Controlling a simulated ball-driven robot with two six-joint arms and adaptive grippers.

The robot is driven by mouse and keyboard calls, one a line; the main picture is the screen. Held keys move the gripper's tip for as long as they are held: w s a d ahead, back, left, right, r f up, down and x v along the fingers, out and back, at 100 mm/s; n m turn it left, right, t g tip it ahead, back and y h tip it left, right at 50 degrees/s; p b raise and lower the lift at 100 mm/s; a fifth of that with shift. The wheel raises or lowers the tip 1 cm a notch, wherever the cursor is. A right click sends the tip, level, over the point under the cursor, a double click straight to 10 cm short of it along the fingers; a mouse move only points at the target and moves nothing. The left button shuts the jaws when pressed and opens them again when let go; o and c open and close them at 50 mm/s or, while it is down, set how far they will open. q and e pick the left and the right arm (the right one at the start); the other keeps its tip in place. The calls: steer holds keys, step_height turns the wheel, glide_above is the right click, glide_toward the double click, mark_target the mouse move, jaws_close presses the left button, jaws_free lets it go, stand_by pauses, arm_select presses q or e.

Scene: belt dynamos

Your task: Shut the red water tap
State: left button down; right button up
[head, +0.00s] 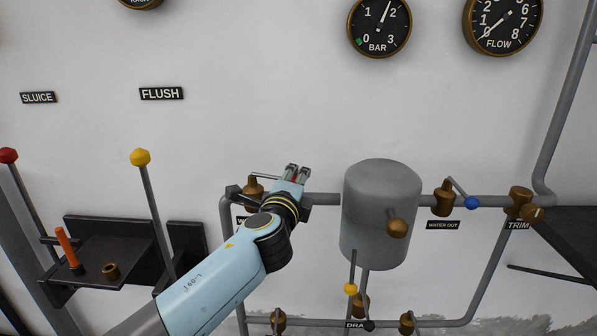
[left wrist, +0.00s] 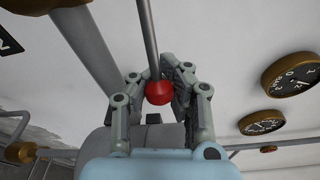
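The red water tap has a brass body (head: 253,188) on the pipe left of the grey tank, partly hidden behind my left arm in the head view. In the left wrist view its grey lever (left wrist: 148,35) ends in a red knob (left wrist: 158,93). My left gripper (head: 297,170) is at the tap. In the left wrist view its fingers (left wrist: 160,80) stand apart on either side of the red knob, with the knob between them. A firm grip on it does not show. My right gripper is in neither view.
The grey tank (head: 381,212) stands just right of the gripper. A blue-knobbed tap (head: 471,203) is on its right and a yellow-knobbed lever (head: 350,289) below. Yellow (head: 140,157) and red (head: 9,156) tall levers and a black shelf (head: 105,250) are at left.

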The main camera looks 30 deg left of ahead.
arm_select(q)
steer(key=s+m+h, duration=0.1)
steer(key=h, duration=0.1)
steer(key=shift+s+d+m+t+h+p, duration=0.15)
steer(key=shift+s+m+t+h+p, duration=0.15)
steer(key=shift+s+m+t+p, duration=0.1)
steer(key=s+a+m+g+h+b, duration=0.2)
steer(key=s+m+g+h+b, duration=0.1)
steer(key=h, duration=0.5)
steer(key=s+a+m+g+h+b, duration=0.2)
steer(key=s+m+h+b, duration=0.3)
steer(key=m+h, duration=0.4)
steer(key=shift+s+m+g+h, duration=0.35)
steer(key=shift+s+g, duration=0.25)
steer(key=shift+s, duration=0.3)
steer(key=shift+f, duration=0.1)
